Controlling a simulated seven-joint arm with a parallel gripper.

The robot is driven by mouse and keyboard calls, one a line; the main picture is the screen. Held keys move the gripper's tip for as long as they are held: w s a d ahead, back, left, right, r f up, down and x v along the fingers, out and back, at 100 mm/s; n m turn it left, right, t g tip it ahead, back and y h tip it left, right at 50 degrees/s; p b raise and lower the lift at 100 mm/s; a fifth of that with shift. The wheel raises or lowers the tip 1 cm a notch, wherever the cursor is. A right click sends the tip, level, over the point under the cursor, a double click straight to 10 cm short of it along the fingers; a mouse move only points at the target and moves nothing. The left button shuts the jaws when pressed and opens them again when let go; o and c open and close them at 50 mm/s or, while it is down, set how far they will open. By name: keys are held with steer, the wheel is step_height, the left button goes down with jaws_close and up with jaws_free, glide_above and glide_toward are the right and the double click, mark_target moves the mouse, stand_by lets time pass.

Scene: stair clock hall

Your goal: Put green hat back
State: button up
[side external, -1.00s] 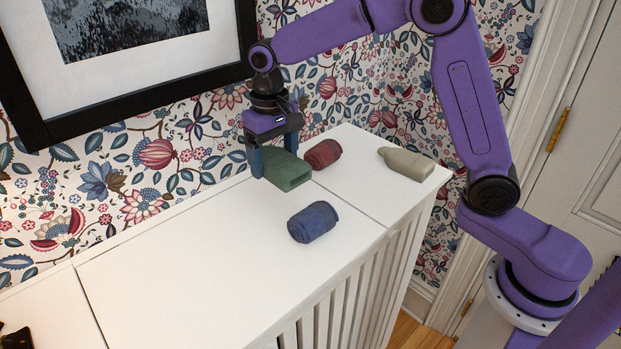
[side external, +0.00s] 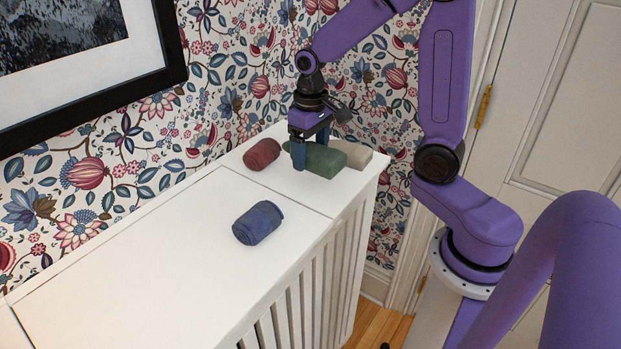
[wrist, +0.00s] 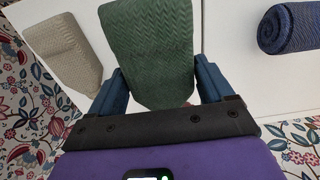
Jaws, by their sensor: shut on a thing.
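The green hat (side external: 325,160), a rolled or folded ribbed knit, is between the two blue fingers of my gripper (side external: 309,152). My gripper is shut on it, pointing down over the far right end of the white cabinet top. The hat is at or just above the surface; I cannot tell if it touches. In the wrist view the green hat (wrist: 150,45) lies between the fingers, beside the beige hat (wrist: 62,50). In the side view the beige hat (side external: 357,155) is partly hidden behind the green one.
A dark red rolled hat (side external: 262,154) lies left of my gripper near the wall. A blue rolled hat (side external: 258,222) lies nearer the front edge. The white cabinet top (side external: 150,275) is clear at left. A framed picture (side external: 160,85) hangs on the flowered wall.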

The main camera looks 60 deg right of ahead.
mark_target(310, 185)
steer(key=shift+f, duration=3.1)
steer(key=shift+f, duration=0.1)
steer(key=o, duration=1)
steer(key=shift+c, duration=0.2)
